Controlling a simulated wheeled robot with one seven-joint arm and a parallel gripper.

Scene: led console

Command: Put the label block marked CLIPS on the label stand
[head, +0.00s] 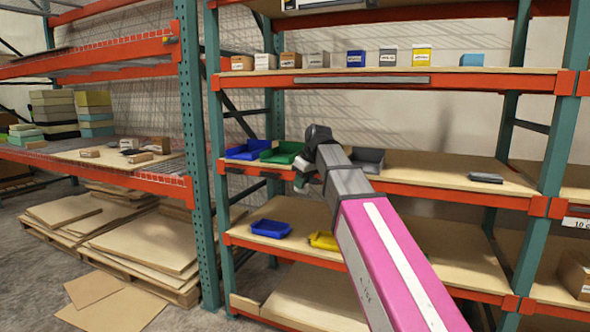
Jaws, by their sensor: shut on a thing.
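My gripper (303,178) is at the front of the middle shelf, beside the green bin. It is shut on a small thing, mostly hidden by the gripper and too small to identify.
Blue (247,150), green (281,152) and grey (368,160) bins sit on the middle shelf. Blue (271,228) and yellow (323,241) bins are below. A teal upright (197,150) stands left of my arm. The middle shelf is clear between the grey bin and the flat piece.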

